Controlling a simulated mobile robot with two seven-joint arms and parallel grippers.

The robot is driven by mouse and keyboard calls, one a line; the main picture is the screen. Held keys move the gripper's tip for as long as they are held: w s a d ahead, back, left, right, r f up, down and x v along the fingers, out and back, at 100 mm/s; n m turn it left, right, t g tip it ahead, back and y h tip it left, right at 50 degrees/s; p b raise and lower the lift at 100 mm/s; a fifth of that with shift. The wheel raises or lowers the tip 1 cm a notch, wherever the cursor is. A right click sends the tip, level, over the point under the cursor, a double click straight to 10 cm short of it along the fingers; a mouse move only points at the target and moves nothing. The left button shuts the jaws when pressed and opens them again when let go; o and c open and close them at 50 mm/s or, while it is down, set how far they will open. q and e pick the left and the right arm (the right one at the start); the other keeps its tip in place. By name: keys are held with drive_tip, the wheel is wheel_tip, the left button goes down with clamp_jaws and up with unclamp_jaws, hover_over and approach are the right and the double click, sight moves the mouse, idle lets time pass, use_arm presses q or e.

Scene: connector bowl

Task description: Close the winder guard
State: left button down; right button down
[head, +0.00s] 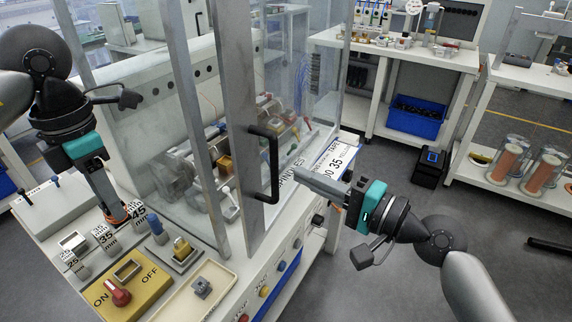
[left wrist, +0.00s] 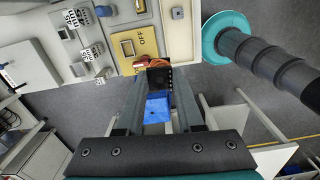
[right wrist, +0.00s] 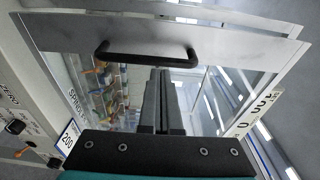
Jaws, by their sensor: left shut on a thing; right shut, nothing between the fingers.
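The winder guard is a clear panel in a grey metal frame (head: 238,130), upright at the front of the winding machine. How far open it stands is hard to tell. Its black bar handle (head: 265,165) also shows in the right wrist view (right wrist: 148,56). My right gripper (head: 300,178) is shut and empty, its tips close to the handle; contact is unclear. In the right wrist view its fingers (right wrist: 163,75) point toward the handle and guard. My left gripper (head: 124,218) is shut on a small dark piece with orange-red strands (left wrist: 159,76), above the left end of the bench.
Shelves with copper spools (head: 512,160) stand at the right. Open floor lies right of the machine.

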sight(277, 164)
use_arm(q)
drive_tip(key=shift+r, duration=0.25)
use_arm(e)
drive_tip(key=shift+x, duration=1.85)
